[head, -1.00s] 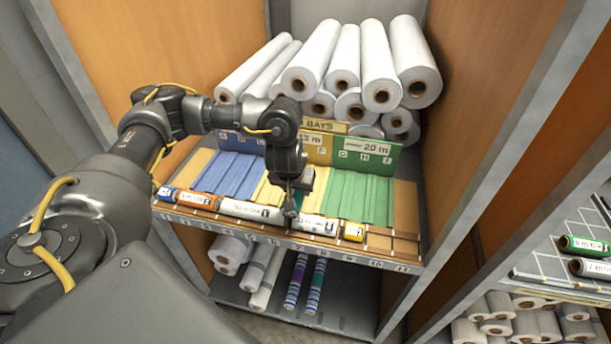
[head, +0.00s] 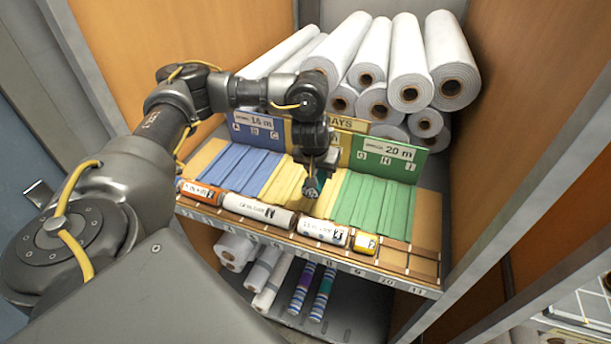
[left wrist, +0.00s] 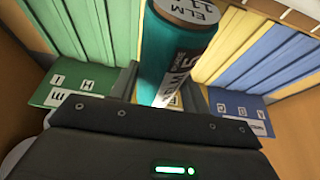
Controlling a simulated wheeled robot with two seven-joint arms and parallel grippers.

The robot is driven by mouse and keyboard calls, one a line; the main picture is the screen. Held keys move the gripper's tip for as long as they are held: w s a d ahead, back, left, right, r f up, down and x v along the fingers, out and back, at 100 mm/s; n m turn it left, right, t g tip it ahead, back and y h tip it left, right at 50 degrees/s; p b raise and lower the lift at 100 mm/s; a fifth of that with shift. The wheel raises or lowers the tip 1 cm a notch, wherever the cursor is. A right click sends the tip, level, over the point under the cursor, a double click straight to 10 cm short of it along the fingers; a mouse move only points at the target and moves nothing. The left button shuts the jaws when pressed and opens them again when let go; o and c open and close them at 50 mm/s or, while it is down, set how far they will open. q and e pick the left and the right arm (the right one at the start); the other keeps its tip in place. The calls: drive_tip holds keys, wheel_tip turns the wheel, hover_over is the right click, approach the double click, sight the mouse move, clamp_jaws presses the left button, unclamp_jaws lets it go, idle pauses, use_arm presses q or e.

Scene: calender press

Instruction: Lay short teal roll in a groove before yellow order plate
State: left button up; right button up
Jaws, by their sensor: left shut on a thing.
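My left gripper (head: 316,172) is shut on the short teal roll (left wrist: 180,55), which is mostly hidden by the gripper in the head view. In the left wrist view the roll shows a white end marked "ELM 11" and a white label on its side. In the head view the gripper is over the yellow grooves (head: 284,182), close to their border with the green grooves (head: 372,203). I cannot tell whether the roll touches the grooves. The yellow order plate (head: 343,148) stands behind the grooves, partly hidden by my gripper. My right gripper is not in view.
Blue grooves (head: 237,167) lie to the left. Several labelled rolls, including a white one (head: 258,210) and a short yellow one (head: 365,243), lie along the shelf's front edge. White rolls (head: 409,70) are stacked behind the plates. Side panels bound the shelf.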

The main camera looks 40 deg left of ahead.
use_arm(q)
drive_tip(key=w+a+f+b, duration=0.1)
drive_tip(key=a+f, duration=0.1)
drive_tip(key=a, duration=0.1)
drive_tip(key=w+a+f+b, duration=0.2)
drive_tip(key=f, duration=0.1)
drive_tip(key=w+a+f+b, duration=0.2)
drive_tip(key=a, duration=0.1)
drive_tip(key=shift+a+f, duration=0.45)
drive_tip(key=shift+a, duration=0.15)
drive_tip(key=f+b, duration=0.1)
drive_tip(key=f, duration=0.1)
drive_tip(key=f+b, duration=0.1)
drive_tip(key=shift+w+a+f, duration=0.2)
drive_tip(key=shift+f, duration=0.15)
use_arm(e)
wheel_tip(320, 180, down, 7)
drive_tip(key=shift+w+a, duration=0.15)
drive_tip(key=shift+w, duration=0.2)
use_arm(q)
drive_tip(key=shift+s, duration=0.1)
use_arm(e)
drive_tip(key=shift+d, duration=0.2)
use_arm(q)
drive_tip(key=o, duration=1)
drive_tip(key=shift+f, duration=0.1)
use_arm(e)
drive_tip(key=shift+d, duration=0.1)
